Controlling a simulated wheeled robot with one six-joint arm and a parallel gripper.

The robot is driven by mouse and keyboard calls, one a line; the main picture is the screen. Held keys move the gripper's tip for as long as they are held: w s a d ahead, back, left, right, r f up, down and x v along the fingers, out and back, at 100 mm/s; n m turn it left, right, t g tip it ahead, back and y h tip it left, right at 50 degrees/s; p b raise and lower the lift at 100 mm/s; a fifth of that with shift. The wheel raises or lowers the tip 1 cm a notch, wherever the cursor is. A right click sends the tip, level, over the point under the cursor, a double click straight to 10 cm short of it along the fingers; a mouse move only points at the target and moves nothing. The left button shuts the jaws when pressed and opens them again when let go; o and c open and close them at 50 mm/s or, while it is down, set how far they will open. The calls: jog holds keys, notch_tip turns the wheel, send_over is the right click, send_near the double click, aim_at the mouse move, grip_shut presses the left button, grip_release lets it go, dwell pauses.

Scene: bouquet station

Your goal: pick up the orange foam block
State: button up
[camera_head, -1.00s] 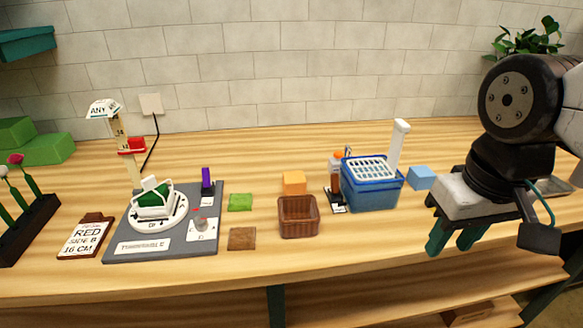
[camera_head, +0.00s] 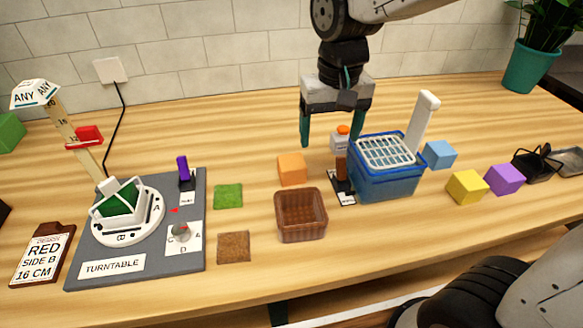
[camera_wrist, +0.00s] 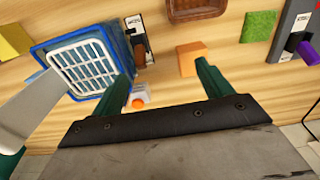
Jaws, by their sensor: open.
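The orange foam block (camera_head: 292,169) sits on the wooden table, just behind the brown basket (camera_head: 301,215). In the wrist view the orange block (camera_wrist: 190,58) lies beyond the fingertips, nearer the right finger. My gripper (camera_head: 334,142) is open and empty, pointing down above the table, behind and to the right of the block. In the wrist view my gripper (camera_wrist: 163,72) shows its two green fingers spread apart, with no block between them.
A blue bin with a white grid (camera_head: 386,166) stands to the right of the block, close to the gripper. A small orange-capped bottle (camera_head: 341,139) is beside it. Green (camera_head: 228,196) and brown (camera_head: 234,247) squares lie left. A turntable station (camera_head: 150,225) is further left.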

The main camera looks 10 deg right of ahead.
send_over(292, 161)
jog(key=f, duration=0.5)
jog(key=shift+s+a, duration=0.15)
jog(key=shift+s, duration=0.1)
jog(key=shift+w+a+f, duration=0.1)
jog(key=shift+a+f, duration=0.05)
jog(key=shift+f, duration=0.2)
jog(key=f, duration=0.7)
jog(key=shift+w+d+f, duration=0.1)
jog(key=shift+w+d, duration=0.05)
jog(key=shift+d, duration=0.1)
